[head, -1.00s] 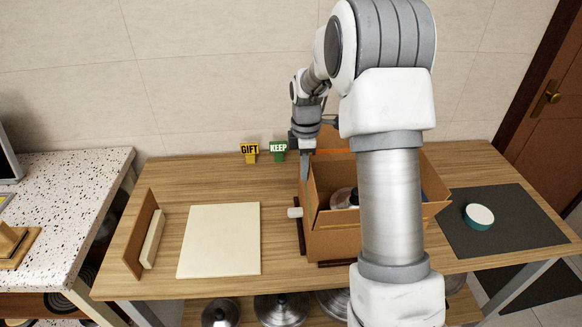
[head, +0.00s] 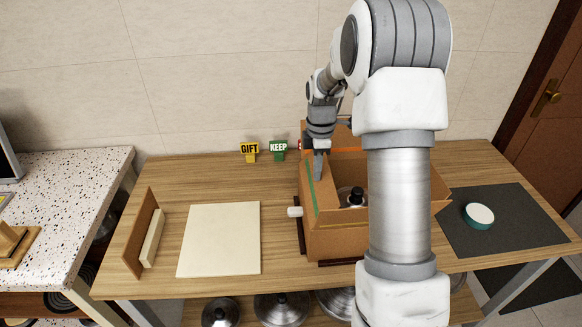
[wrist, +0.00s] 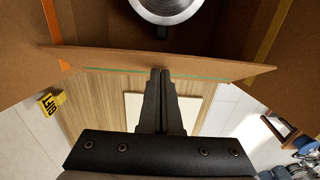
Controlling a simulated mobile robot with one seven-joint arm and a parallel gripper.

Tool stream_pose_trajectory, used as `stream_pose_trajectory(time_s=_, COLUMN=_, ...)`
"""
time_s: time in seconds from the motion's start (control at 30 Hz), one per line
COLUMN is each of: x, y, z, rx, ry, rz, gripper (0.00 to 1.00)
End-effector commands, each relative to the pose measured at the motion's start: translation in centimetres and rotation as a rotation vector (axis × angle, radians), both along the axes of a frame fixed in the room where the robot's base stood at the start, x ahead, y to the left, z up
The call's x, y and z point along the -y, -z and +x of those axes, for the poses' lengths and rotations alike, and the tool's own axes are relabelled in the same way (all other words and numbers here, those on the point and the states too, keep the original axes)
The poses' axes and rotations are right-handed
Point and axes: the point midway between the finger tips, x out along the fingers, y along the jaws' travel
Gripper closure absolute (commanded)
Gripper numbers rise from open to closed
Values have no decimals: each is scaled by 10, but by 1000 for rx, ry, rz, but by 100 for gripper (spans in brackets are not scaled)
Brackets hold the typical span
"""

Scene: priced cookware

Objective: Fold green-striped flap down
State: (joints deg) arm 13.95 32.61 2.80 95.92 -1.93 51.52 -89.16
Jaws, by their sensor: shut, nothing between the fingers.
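The cardboard box (head: 340,243) stands open on the table. Its green-striped flap (head: 323,199) is on the left side and leans inward over the opening, not flat. In the wrist view the flap (wrist: 210,69) crosses the picture, with the thin green stripe along it. My gripper (head: 319,176) is shut and empty at the flap's outer side. In the wrist view the fingertips (wrist: 161,72) overlap the striped edge and appear to touch it. My arm hides the box's right part.
An orange-striped flap (head: 352,151) stands at the back of the box. GIFT (head: 250,149) and KEEP (head: 279,148) signs stand behind.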

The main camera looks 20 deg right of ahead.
Motion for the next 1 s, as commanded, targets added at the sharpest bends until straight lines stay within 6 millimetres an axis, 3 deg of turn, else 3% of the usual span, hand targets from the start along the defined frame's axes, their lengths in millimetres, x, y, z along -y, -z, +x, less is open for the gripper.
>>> stream_pose_trajectory(time_s=0.5, x=20, y=14, z=-4, rx=0, ry=2, rz=0, gripper=100)
stream_pose_trajectory(time_s=1.0, x=27, y=23, z=-5, rx=0, ry=1, rz=0, gripper=100)
